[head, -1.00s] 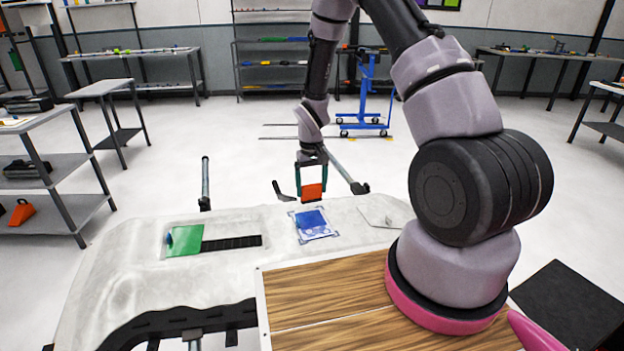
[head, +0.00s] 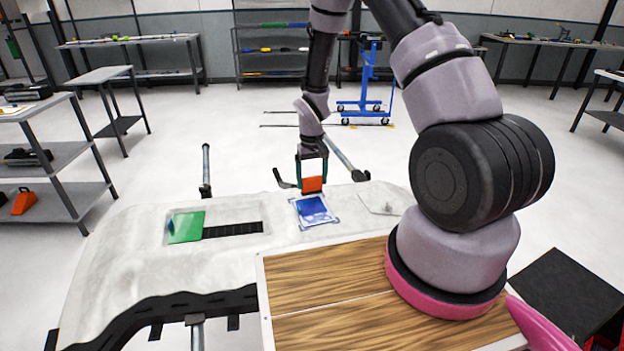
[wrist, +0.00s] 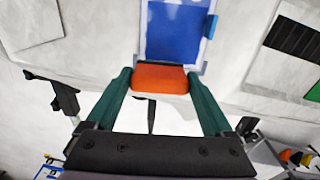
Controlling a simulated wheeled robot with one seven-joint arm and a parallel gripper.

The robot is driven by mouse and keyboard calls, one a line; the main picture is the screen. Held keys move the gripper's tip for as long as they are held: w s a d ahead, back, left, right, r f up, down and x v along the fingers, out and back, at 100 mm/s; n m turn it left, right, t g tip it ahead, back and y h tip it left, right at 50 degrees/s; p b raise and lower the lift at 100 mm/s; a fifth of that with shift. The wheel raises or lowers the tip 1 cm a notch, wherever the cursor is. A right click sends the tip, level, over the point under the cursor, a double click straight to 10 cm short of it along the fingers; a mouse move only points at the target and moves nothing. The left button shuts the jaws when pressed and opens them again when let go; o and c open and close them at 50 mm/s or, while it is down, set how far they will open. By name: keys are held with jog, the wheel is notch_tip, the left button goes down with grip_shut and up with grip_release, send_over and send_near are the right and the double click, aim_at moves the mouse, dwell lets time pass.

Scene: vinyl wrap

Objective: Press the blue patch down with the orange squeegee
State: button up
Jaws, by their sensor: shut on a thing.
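My gripper (head: 312,178) is shut on the orange squeegee (head: 312,185), holding it at the far edge of the blue patch (head: 313,211). The wrist view shows the squeegee (wrist: 160,79) between the two green fingers. The blue patch (wrist: 177,35) lies flat on the pale panel (head: 130,260), inside a lighter marked border. In the wrist view the squeegee's edge is right by the patch's near end. I cannot tell whether it touches the patch.
A green patch (head: 186,227) lies to the left on the panel beside a dark slotted strip (head: 232,230). A pale square piece (head: 380,203) is to the right. Stand posts (head: 206,172) rise behind the panel. A blue wheeled stand (head: 367,90) is farther back.

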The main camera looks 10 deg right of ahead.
jog(key=shift+f, duration=0.75)
jog(key=shift+s+d, duration=0.1)
jog(key=shift+s, duration=1)
jog(key=shift+s+d, duration=0.1)
jog(key=shift+s, duration=1.05)
jog(key=shift+s+d, duration=0.1)
jog(key=shift+s, duration=0.95)
jog(key=shift+s+d, duration=0.1)
jog(key=shift+s, duration=1)
